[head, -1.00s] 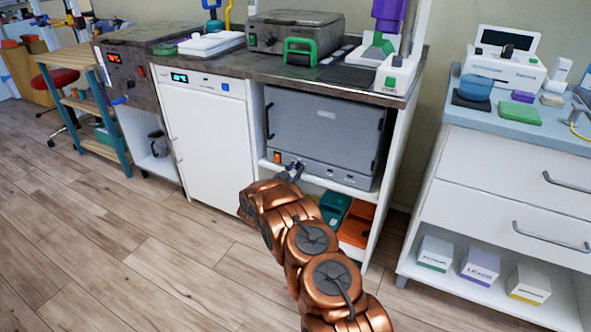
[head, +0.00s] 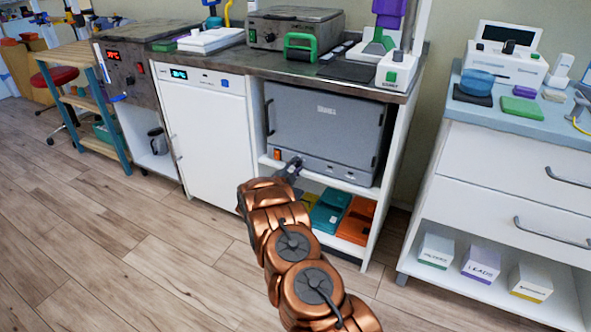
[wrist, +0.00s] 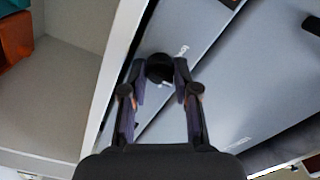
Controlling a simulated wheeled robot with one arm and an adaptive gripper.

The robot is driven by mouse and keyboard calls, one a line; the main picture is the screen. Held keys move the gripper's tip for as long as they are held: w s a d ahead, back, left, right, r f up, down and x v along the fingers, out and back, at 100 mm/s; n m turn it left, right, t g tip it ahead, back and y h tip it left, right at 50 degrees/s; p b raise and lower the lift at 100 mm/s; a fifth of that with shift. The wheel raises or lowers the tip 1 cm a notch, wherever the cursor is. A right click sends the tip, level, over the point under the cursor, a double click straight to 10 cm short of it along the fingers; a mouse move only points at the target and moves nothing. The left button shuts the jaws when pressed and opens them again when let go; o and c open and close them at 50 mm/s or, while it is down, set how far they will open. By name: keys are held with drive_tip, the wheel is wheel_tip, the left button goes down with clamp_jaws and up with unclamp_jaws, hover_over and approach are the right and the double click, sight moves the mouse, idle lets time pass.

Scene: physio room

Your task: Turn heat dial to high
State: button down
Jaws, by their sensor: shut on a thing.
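A grey box-shaped heating unit (head: 325,115) stands on the shelf under the counter. A narrow control strip with an orange switch (head: 277,153) runs along its lower front. My gripper (head: 296,163) is at this strip, just right of the orange switch, and hides the dial in the head view. In the wrist view the two dark fingers of my gripper (wrist: 160,85) are closed on either side of a round black dial (wrist: 159,67) with a small pale mark. The dial's setting and its scale are too small to read.
Teal and orange boxes (head: 356,222) lie on the shelf below the unit. A white cabinet (head: 205,140) stands to its left and a drawer unit (head: 490,165) to its right. The wood floor (head: 120,240) in front is clear.

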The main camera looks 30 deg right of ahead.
drive_tip(key=m+b, duration=1.2)
drive_tip(key=b, duration=0.3)
idle(0.4)
drive_tip(key=c, duration=0.9)
unclamp_jaws()
drive_tip(key=shift+o, duration=0.2)
drive_tip(key=v, duration=0.8)
